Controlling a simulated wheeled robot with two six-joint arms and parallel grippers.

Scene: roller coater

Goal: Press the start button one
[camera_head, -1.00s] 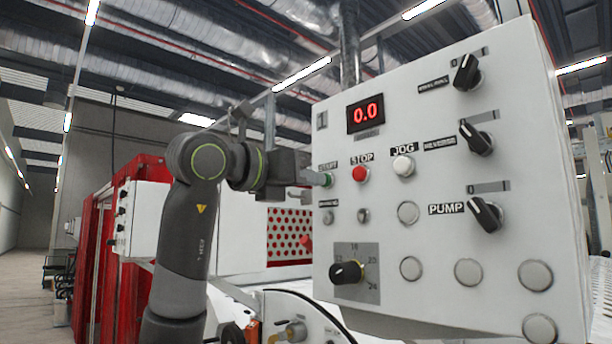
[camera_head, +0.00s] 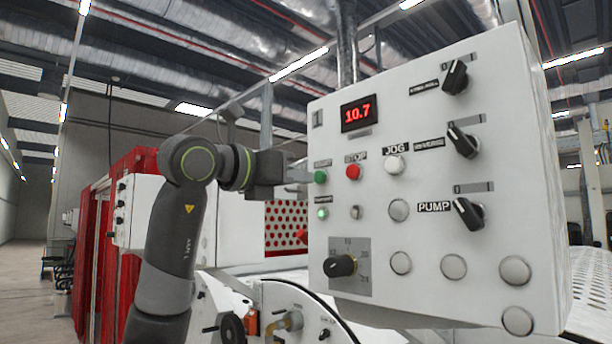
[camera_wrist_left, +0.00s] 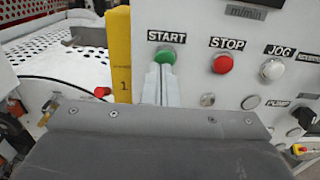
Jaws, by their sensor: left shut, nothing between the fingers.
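The green START button (camera_head: 320,177) is at the upper left of the white control panel (camera_head: 385,225). It also shows in the left wrist view (camera_wrist_left: 166,55), under its START label. My left gripper (camera_head: 303,178) is at the panel's left edge, just left of the button. Its fingers are shut and empty. In the left wrist view the fingertips (camera_wrist_left: 160,72) are just below the green button and overlap its lower edge. I cannot tell whether they touch it. The red display (camera_head: 357,114) reads 10.7. A small green lamp (camera_head: 322,213) below the button is lit. My right gripper is not in view.
A red STOP button (camera_head: 353,172) and a white JOG button (camera_head: 395,165) are close to the right of START. Black rotary knobs, including the PUMP knob (camera_head: 467,213), stick out farther right. A yellow post (camera_wrist_left: 119,55) stands left of the panel.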

